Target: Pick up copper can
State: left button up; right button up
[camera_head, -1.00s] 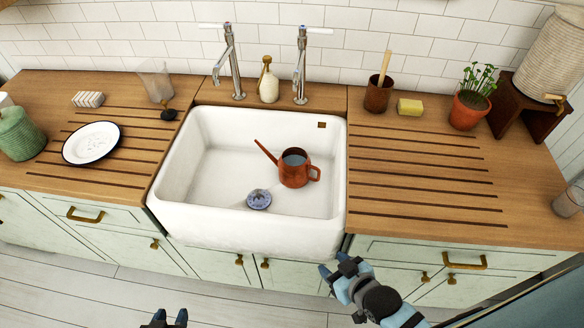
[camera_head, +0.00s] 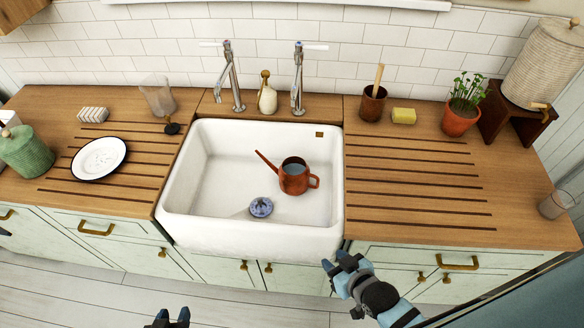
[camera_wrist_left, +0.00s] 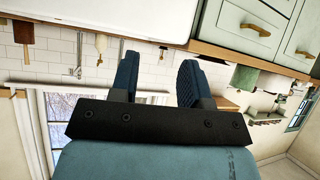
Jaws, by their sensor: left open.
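The copper watering can (camera_head: 294,179) stands upright in the white sink (camera_head: 190,222), right of the middle, its spout pointing up and left and its handle to the right. My left gripper (camera_head: 170,318) is at the bottom edge of the head view, in front of the cabinets and well away from the can. In the left wrist view, the left gripper (camera_wrist_left: 160,75) is open with nothing between its fingers. My right gripper (camera_head: 336,264) is in front of the cabinets below the sink's right corner, apart from the can; its opening is unclear.
A blue-patterned round thing (camera_head: 261,207) lies in the sink beside the can. Two taps (camera_head: 233,85) rise behind the sink. A white plate (camera_head: 99,158) and a green jar (camera_head: 24,152) are on the left counter. The right counter's grooved front (camera_head: 420,190) is clear.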

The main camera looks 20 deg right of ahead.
aim_at(286, 171)
jog(key=i+j+z, duration=0.1)
jog(key=i+j, duration=0.15)
jog(key=i+j+z, duration=0.15)
jog(key=j, duration=0.25)
jog(key=i+j+z, duration=0.1)
jog(key=i+j, duration=0.15)
jog(key=j, duration=0.1)
